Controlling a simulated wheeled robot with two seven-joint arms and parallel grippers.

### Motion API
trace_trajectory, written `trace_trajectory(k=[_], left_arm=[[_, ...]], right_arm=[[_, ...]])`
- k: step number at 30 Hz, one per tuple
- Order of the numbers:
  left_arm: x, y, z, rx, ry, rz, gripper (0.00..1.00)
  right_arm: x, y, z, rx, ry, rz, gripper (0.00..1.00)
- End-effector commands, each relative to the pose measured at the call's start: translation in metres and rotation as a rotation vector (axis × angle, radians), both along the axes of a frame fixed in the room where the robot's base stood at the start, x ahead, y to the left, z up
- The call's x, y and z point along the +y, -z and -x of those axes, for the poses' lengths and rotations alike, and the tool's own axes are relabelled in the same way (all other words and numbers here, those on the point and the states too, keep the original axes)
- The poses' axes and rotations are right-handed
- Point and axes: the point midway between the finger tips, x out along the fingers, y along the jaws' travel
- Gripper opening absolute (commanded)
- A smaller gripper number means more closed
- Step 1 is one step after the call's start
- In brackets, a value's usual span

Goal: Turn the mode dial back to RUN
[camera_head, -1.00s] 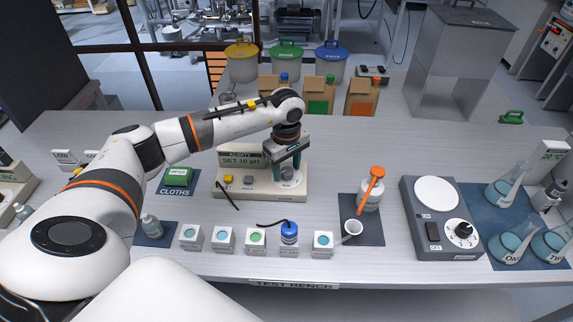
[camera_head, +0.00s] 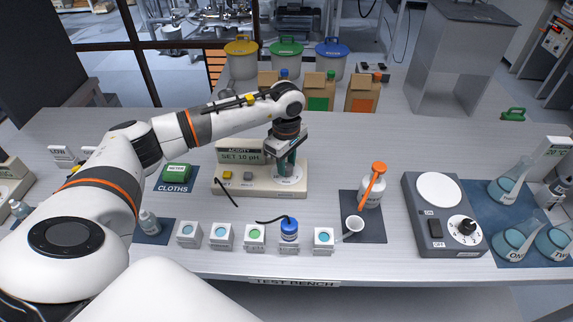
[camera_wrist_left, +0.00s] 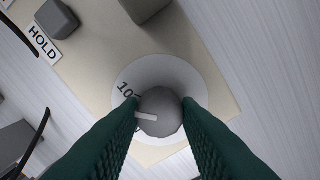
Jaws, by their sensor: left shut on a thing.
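The acidity meter (camera_head: 262,189) stands mid-table, its screen reading "SET 10 pH". At its right end is a white dial plate (camera_head: 292,182) under my left gripper (camera_head: 287,164). In the left wrist view the grey round knob (camera_wrist_left: 161,101) sits on the white plate (camera_wrist_left: 140,72). My left gripper's green fingers are shut on the knob, one on each side. The knob's pale pointer mark points left in that view. Part of a number, starting "10", shows beside it; the rest of the plate's markings are hidden. My right gripper is not in view.
A grey button (camera_wrist_left: 57,18) beside a HOLD label (camera_wrist_left: 44,43) sits near the knob. A black probe (camera_head: 226,192) lies at the meter's front left. A stirrer plate (camera_head: 442,215) stands right.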

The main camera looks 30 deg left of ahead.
Motion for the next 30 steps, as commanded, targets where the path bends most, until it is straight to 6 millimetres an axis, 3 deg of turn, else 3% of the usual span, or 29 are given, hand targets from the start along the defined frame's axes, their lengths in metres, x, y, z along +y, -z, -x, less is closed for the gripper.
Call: trace_trajectory(k=[18, 30], left_arm=[[0.0, 0.0, 0.0, -0.004, -0.559, 0.001, 0.07], [0.001, -0.001, 0.0, -0.005, -0.774, -0.001, 0.07]], right_arm=[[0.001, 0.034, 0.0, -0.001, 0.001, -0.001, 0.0], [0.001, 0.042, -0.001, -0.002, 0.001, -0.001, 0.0]])
